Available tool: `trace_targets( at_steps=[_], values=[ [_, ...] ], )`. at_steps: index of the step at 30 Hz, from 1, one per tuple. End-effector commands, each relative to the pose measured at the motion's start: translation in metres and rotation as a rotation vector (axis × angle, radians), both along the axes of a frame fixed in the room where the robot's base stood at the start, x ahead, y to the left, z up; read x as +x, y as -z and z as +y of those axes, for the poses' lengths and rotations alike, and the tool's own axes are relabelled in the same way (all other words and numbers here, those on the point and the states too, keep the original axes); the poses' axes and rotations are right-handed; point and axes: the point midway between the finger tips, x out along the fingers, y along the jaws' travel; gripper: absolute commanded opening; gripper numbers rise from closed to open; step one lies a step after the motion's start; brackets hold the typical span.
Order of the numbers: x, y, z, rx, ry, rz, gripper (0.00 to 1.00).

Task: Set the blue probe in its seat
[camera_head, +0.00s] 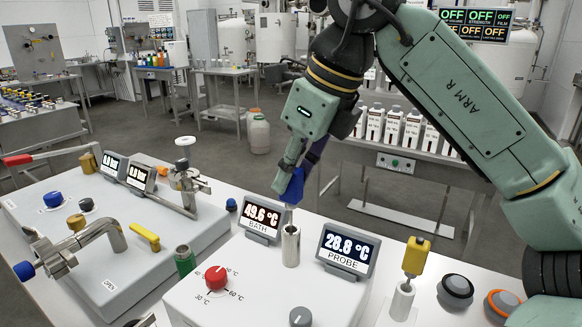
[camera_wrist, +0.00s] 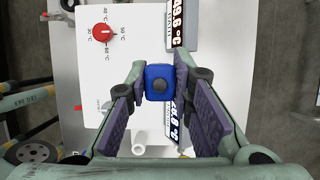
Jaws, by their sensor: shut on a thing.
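My gripper (camera_head: 290,178) is shut on the blue probe's block-shaped handle (camera_head: 293,187), which hangs over the white console. In the wrist view the blue probe (camera_wrist: 159,82) sits between the purple finger pads of my gripper (camera_wrist: 160,75). An upright metal sleeve (camera_head: 291,246) stands directly below the handle, between the BATH and PROBE displays. A short thin stem seems to run from the handle down to the sleeve's mouth; how deep it reaches is hidden. The PROBE display (camera_head: 347,250) reads 28.8 °C and the BATH display (camera_head: 262,217) reads 49.6 °C.
A yellow-handled probe (camera_head: 415,257) stands in a white holder (camera_head: 402,300) to the right. A red dial (camera_head: 215,278) and a grey knob (camera_head: 300,317) sit on the console. Pipes and a yellow lever (camera_head: 145,237) crowd the left.

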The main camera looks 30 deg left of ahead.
Motion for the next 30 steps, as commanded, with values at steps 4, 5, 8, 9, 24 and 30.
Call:
trace_targets(
  at_steps=[4,5,8,9,24,30],
  values=[
    [0.0,0.0004,-0.0001,0.0,0.0,0.0,0.0],
    [0.0,0.0004,-0.0001,0.0,0.0,0.0,0.0],
    [0.0,0.0003,-0.0001,0.0,0.0,0.0,0.0],
    [0.0,0.0003,-0.0001,0.0,0.0,0.0,0.0],
    [0.0,0.0001,-0.0001,0.0,0.0,0.0,0.44],
    [0.0,0.0002,0.0,0.0,0.0,0.0,0.44]
  ],
)
